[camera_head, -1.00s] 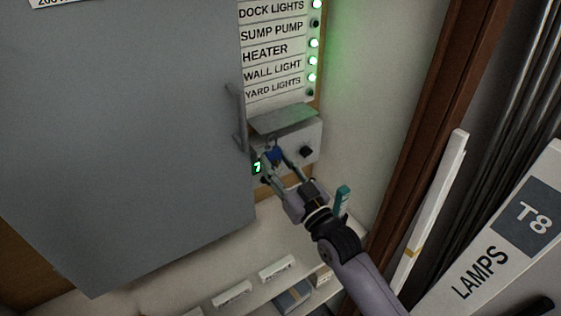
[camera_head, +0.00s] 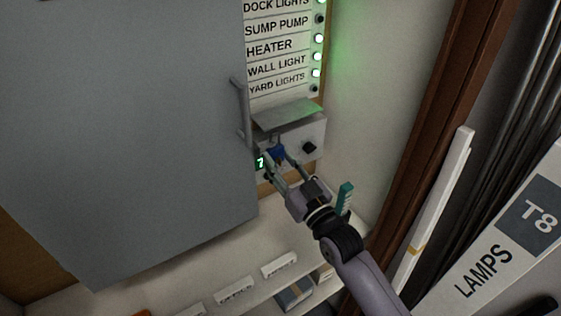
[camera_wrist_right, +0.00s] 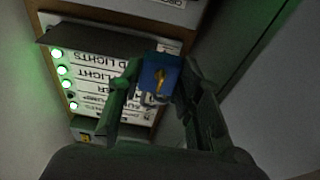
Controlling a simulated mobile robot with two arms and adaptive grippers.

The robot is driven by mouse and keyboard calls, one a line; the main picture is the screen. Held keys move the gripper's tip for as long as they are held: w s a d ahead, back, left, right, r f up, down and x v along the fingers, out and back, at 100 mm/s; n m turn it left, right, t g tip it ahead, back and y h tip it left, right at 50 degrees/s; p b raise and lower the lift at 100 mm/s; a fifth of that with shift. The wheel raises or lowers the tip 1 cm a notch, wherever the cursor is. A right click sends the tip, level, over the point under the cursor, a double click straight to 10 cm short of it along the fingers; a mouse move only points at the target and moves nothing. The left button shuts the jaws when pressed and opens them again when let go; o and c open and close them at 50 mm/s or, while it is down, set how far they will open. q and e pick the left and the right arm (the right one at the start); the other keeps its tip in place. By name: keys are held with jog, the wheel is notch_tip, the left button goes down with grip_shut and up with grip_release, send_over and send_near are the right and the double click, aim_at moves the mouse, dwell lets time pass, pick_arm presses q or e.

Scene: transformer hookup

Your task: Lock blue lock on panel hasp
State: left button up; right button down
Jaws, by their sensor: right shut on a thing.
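The blue lock (camera_head: 277,153) is between the fingers of my right gripper (camera_head: 278,161), which is shut on it. In the right wrist view, the blue lock (camera_wrist_right: 160,73) shows a brass-coloured key or keyhole part on its face, between the fingertips (camera_wrist_right: 157,82). The large grey panel door (camera_head: 120,140) stands left of the gripper, with a bar handle (camera_head: 241,108) at its right edge. The lock is close to the handle's lower end. My left gripper is not in view.
A light box with a hood (camera_head: 290,113) and a black knob (camera_head: 309,147) sits behind the gripper, below a label board (camera_head: 276,68) with green lights. A shelf (camera_head: 240,302) lies below. A brown post (camera_head: 428,130) and a T8 lamps box (camera_head: 510,240) stand at right.

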jog(key=shift+f+b, duration=0.5)
jog(key=shift+f, duration=0.2)
jog(key=c, duration=1.1)
grip_release()
jog(key=shift+o, duration=0.2)
jog(key=shift+s, duration=0.1)
jog(key=p+v, duration=0.1)
jog(key=v, duration=0.1)
jog(key=r+p+v, duration=0.1)
jog(key=v, duration=0.1)
jog(key=shift+s+d, duration=0.35)
jog(key=shift+f, duration=0.1)
